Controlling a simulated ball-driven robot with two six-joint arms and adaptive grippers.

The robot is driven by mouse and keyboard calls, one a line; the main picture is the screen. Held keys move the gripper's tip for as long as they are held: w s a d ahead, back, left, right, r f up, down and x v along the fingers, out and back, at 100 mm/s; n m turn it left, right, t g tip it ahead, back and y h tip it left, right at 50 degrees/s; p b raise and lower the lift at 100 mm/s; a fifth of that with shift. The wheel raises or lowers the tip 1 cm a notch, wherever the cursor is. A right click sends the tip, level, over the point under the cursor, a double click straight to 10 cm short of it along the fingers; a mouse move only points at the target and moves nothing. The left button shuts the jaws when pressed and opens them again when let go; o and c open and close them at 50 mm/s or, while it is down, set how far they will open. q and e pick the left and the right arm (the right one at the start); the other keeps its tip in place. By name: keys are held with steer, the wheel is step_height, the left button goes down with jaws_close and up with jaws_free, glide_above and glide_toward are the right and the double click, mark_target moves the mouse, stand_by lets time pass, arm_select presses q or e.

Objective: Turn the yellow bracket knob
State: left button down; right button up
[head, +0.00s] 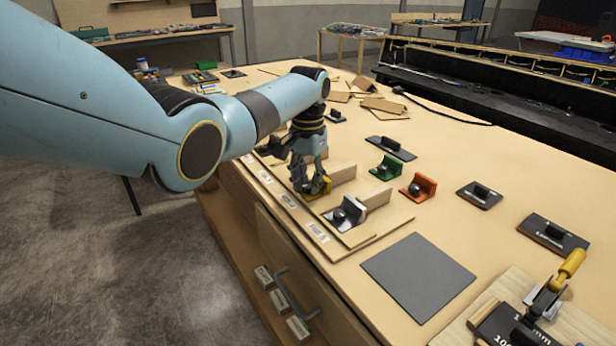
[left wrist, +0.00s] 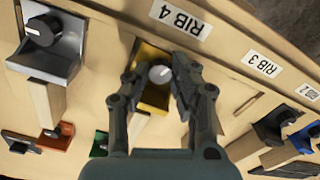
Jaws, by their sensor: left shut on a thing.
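The yellow bracket (left wrist: 153,58) sits on the wooden console board by the label RIB 4, with its round knob (left wrist: 160,74) between my left gripper's fingers. In the head view only part of the yellow bracket (head: 324,184) shows beneath the fingers. My left gripper (head: 312,188) comes down on it from above. In the left wrist view the left gripper (left wrist: 158,78) has one finger on each side of the knob and is shut on it. The knob's pointer mark is too small to read. My right gripper is not in view.
A grey bracket with a black knob (head: 345,212) stands right beside the yellow one. Green (head: 386,168) and orange (head: 418,187) brackets stand farther right. A toggle clamp with a yellow handle (head: 569,264) is at the lower right. A flat grey mat (head: 418,277) lies clear in front.

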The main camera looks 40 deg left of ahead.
mark_target(308, 186)
arm_select(q)
steer(key=m+p, duration=0.1)
steer(key=m, duration=0.3)
steer(key=shift+r+p, duration=0.15)
steer(key=shift+p, duration=0.2)
steer(key=shift+w+m+p, duration=0.15)
steer(key=shift+m+p, duration=0.2)
steer(key=shift+m, duration=1.45)
steer(key=shift+a+m, duration=0.1)
steer(key=shift+m, duration=0.2)
steer(key=c, duration=1.5)
jaws_free()
steer(key=shift+o, duration=0.6)
step_height(308, 186, up, 12)
